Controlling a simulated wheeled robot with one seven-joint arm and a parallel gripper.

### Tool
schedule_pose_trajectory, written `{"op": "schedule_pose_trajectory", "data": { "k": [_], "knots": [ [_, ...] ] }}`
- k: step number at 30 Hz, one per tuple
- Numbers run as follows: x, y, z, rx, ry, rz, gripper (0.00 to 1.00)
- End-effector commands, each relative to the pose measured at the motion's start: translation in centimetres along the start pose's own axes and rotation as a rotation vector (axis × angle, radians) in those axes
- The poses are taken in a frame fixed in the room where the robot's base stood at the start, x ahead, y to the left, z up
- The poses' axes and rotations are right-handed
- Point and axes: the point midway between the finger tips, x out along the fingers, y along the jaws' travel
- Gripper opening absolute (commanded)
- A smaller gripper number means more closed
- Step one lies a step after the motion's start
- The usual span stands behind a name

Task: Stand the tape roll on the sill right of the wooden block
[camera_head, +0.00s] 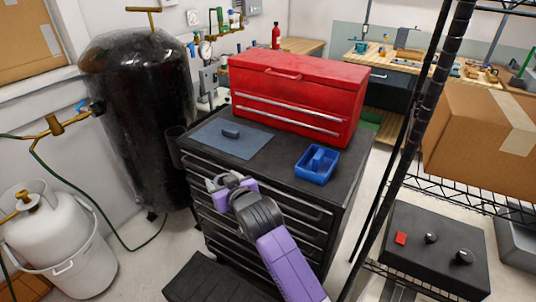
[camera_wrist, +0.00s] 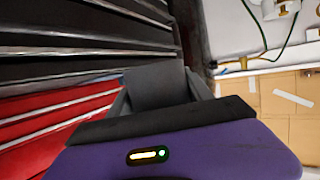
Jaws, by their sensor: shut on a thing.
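My gripper (camera_head: 218,183) is in front of the black drawer cabinet, a little below its top edge. In the wrist view its grey fingers (camera_wrist: 158,100) are shut on a broad dark grey thing (camera_wrist: 157,84), which I take for the tape roll seen edge-on. Its round outline does not show there. In the head view it is too small to tell from the grey fingers. A pale ledge (camera_head: 38,83) under the cardboard-covered opening at the upper left looks like the sill. I cannot make out the wooden block in either view.
The black cabinet (camera_head: 270,212) carries a red toolbox (camera_head: 298,92), a blue-grey mat (camera_head: 207,145) with a dark piece (camera_head: 231,131), and a blue tray (camera_head: 303,172). A black tank (camera_head: 140,120) and white cylinder (camera_head: 60,235) stand left. A wire shelf post (camera_head: 420,115) rises right.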

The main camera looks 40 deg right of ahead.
Motion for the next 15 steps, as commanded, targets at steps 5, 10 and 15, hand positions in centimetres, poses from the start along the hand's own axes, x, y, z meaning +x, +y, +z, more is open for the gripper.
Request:
{"op": "schedule_pose_trajectory", "data": {
  "k": [5, 10, 15],
  "knots": [
    [2.1, 4.1, -8.2, 0.031, 0.008, 0.12, 0.12],
    [1.8, 9.5, -15.2, 0.094, 0.002, 0.296, 0.12],
    [-1.1, 15.8, -19.6, 0.21, -0.009, 0.546, 0.12]
  ]
}}
